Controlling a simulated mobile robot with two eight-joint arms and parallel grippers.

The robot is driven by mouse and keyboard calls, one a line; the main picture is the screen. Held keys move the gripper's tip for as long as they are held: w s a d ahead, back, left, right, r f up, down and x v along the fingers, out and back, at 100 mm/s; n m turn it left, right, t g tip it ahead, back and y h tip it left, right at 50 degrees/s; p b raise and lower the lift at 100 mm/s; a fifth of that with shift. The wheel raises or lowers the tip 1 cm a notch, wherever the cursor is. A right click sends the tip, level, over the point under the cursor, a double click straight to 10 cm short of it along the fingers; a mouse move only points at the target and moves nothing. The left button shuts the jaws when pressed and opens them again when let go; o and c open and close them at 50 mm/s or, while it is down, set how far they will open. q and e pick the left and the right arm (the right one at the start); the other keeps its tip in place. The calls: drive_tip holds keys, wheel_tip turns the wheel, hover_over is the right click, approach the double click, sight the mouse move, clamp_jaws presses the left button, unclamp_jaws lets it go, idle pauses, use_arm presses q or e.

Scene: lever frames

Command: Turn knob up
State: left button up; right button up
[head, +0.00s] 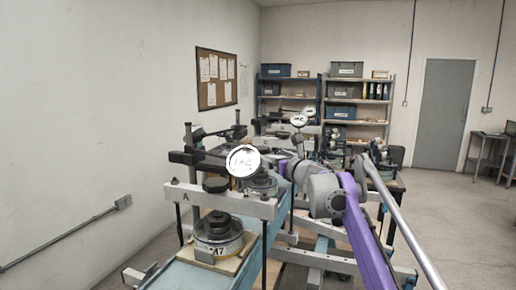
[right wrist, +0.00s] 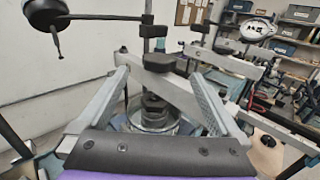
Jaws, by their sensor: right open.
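Several lever frames with black knobs stand in a row on a bench in the head view. The nearest frame (head: 222,198), marked A, has a black knob (head: 215,185) at its crossbar. My right gripper (head: 272,172) is farther back, partly hidden behind the round white sign. In the right wrist view my right gripper (right wrist: 157,70) is open, its two grey fingers spread on either side of a black knob (right wrist: 158,62) at a grey crossbar. Whether the fingers touch anything I cannot tell. A stacked dark weight (right wrist: 155,105) sits below the knob, between the fingers. My left gripper is not in view.
The round white sign (head: 243,160) stands in front of my right gripper in the head view. Another round sign (head: 299,119) is behind it. Black lever arms and upright posts crowd the bench.

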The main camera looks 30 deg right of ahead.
sight(261, 148)
drive_tip(key=w, duration=0.2)
drive_tip(key=w+p, duration=0.1)
drive_tip(key=w, duration=0.2)
drive_tip(key=w+p, duration=0.1)
drive_tip(key=w, duration=0.2)
drive_tip(key=shift+d+r, duration=0.15)
drive_tip(key=shift+d, duration=0.15)
drive_tip(key=shift+w, duration=0.5)
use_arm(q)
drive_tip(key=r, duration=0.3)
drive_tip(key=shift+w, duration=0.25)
